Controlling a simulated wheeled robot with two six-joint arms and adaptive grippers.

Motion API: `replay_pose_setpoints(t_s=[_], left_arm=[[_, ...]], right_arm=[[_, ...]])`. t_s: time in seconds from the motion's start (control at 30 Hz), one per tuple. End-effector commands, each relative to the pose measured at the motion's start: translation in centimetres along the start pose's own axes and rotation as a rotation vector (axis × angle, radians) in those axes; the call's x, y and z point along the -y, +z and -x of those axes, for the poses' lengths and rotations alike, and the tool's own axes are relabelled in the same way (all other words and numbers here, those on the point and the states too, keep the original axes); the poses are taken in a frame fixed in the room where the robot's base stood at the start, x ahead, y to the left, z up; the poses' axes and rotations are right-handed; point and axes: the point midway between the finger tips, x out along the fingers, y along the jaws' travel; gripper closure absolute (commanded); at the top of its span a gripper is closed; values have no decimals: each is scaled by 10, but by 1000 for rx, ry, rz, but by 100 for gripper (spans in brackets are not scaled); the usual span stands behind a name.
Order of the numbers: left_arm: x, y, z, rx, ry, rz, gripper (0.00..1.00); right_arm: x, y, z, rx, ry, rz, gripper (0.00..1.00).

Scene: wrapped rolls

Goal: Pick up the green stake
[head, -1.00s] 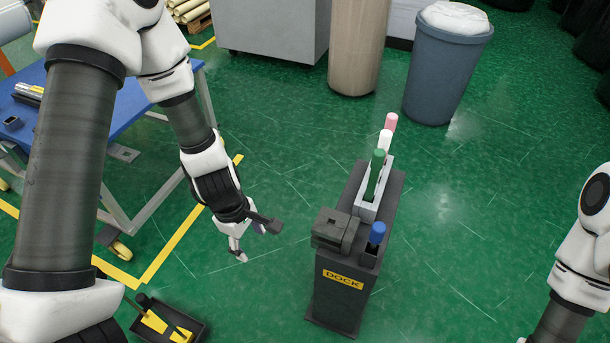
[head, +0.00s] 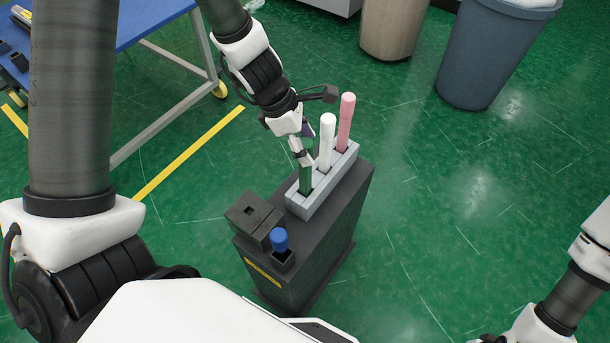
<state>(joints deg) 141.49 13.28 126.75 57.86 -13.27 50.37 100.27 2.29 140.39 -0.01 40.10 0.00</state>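The green stake (head: 306,178) stands upright in the front slot of a grey rack (head: 322,194). The rack sits on top of the dark dock stand (head: 310,255). My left gripper (head: 304,156) is at the upper part of the green stake, with its fingers in front of and beside it, and covers most of that part. I cannot tell whether the fingers are closed on it. A white stake (head: 325,142) and a pink stake (head: 345,120) stand in the slots behind.
A blue-capped piece (head: 279,240) sits in a holder at the dock's front, beside a dark block (head: 252,216). A blue table (head: 140,18) is at the left, a blue-grey bin (head: 490,55) and a beige bin (head: 392,27) behind. Green floor right of the dock is clear.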

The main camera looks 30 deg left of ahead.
Motion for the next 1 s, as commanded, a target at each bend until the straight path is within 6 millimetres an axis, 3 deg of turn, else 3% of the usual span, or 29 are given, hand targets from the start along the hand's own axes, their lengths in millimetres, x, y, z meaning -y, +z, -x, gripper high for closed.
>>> replay_pose_setpoints(t_s=[0.03, 0.1, 0.2, 0.57, 0.8, 1.0], left_arm=[[0, 0, 0, 0, 0, 0, 47], [0, 0, 0, 0, 0, 0, 71], [0, 0, 0, -1, 0, 0, 100], [0, 2, 6, -1, -1, 1, 100], [0, 25, 60, 0, 0, -1, 100], [0, 39, 95, -1, 0, -1, 100]], right_arm=[[0, 0, 0, 0, 0, 0, 60], [0, 0, 0, 0, 0, 0, 60], [0, 0, 0, 0, 0, 0, 60], [0, 0, 6, 0, 0, 0, 60], [0, 0, 50, -1, 0, 0, 60], [0, 0, 74, -1, 0, 0, 60]])
